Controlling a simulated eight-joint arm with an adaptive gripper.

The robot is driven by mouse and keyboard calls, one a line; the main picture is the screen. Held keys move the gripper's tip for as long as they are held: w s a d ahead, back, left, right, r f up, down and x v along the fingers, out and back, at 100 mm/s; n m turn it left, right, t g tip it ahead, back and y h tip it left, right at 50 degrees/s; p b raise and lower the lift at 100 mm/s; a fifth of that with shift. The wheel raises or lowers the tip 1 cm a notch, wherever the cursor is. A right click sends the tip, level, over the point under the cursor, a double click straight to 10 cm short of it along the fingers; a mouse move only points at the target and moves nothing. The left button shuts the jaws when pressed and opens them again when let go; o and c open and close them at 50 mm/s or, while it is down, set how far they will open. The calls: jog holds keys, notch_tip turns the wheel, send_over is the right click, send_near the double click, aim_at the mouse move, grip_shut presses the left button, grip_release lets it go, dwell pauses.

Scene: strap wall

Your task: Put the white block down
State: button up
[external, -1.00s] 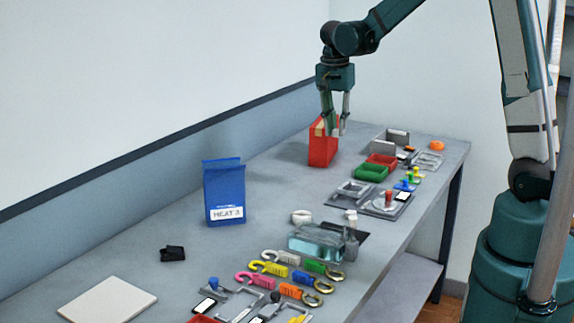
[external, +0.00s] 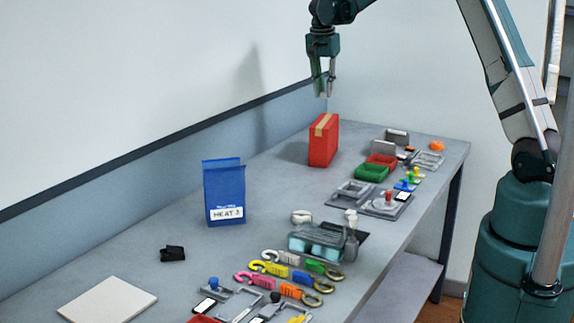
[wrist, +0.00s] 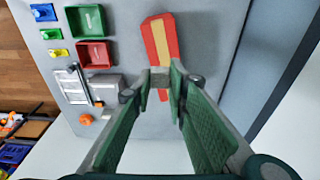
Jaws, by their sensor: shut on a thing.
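My gripper (external: 322,93) is raised in the air above the far end of the bench, higher than the red box and a little behind it in the picture. In the wrist view its two green fingers close in toward their tips (wrist: 160,78), and a small pale piece, seemingly the white block (wrist: 160,73), shows between them. The block is small and mostly hidden by the fingers, so its shape and tilt are unclear. In the external view I cannot make it out clearly. It is apart from the bench.
A red box (external: 322,145) with a tan strip stands upright below my gripper. Green (external: 371,173) and red (external: 383,160) trays sit to its right. A blue HEAT 3 bag (external: 224,190) stands nearer. The bench (external: 270,175) between bag and box is clear.

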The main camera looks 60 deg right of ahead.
jog(key=d, duration=0.1)
jog(key=w+d, duration=0.1)
jog(key=d, duration=0.1)
jog(key=shift+w+d+r, duration=0.25)
jog(key=shift+d+r, duration=0.05)
jog(key=shift+d, duration=0.05)
send_over(328, 117)
jog(key=shift+f+p, duration=0.4)
jog(key=shift+f, duration=2.75)
jog(key=shift+f, duration=0.1)
jog(key=shift+f, duration=1.75)
jog(key=shift+f, duration=0.15)
jog(key=o, duration=0.7)
